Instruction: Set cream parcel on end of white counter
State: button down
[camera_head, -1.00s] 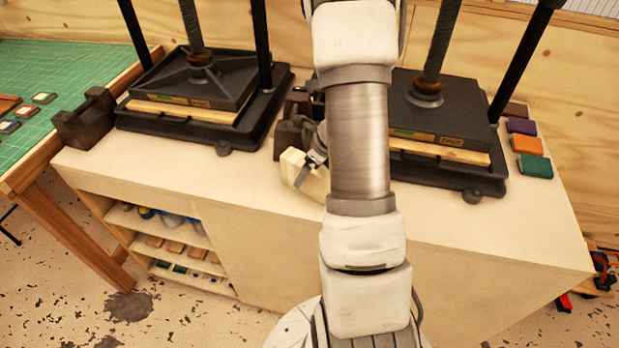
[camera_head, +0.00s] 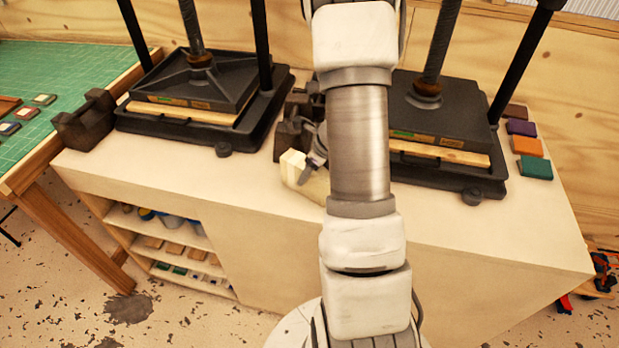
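The cream parcel (camera_head: 293,165) is a pale block at the middle of the white counter (camera_head: 220,180), just left of my arm. My gripper (camera_head: 316,160) is at the parcel's right side, mostly hidden behind my arm. One grey finger part shows against the parcel. The other finger and the grip itself cannot be seen. Whether the parcel rests on the counter or hangs just above it is not clear. The counter's right end (camera_head: 545,240) is bare.
Two black presses stand on the counter, one at left (camera_head: 195,85) and one at right (camera_head: 440,120). Dark metal blocks (camera_head: 85,122) sit at the left end. Small coloured blocks (camera_head: 530,145) line the right back edge. The front strip is clear.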

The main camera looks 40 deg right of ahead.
jog(key=shift+r, duration=0.1)
jog(key=shift+r, duration=0.55)
jog(key=v, duration=0.1)
jog(key=p+v, duration=0.1)
jog(key=v, duration=0.1)
jog(key=shift+w+d+r, duration=0.25)
jog(key=shift+r, duration=0.15)
jog(key=s+d+r, duration=0.6)
jog(key=s+d, duration=0.1)
jog(key=d, duration=0.1)
jog(key=w+a+n, duration=0.1)
jog(key=a+n, duration=0.1)
jog(key=w+a+f+n+y, duration=0.1)
jog(key=a+n, duration=0.1)
jog(key=w+a+n+g+y, duration=0.1)
jog(key=a+n, duration=0.1)
jog(key=shift+w+a+f, duration=0.15)
jog(key=shift+w+f, duration=0.1)
jog(key=w+a+f+n+g+h, duration=0.1)
jog(key=a+n+g, duration=0.1)
jog(key=a+n, duration=0.6)
jog(key=w+a+f+n+g+h, duration=0.1)
jog(key=w+a+f+n+g, duration=0.1)
jog(key=a+n, duration=0.5)
jog(key=w+a+f+n+g+h, duration=0.1)
jog(key=a+f+n+g, duration=0.1)
jog(key=a+n, duration=0.6)
jog(key=shift+w+a+n+g, duration=0.35)
jog(key=shift+n+g, duration=0.45)
jog(key=shift+n, duration=0.8)
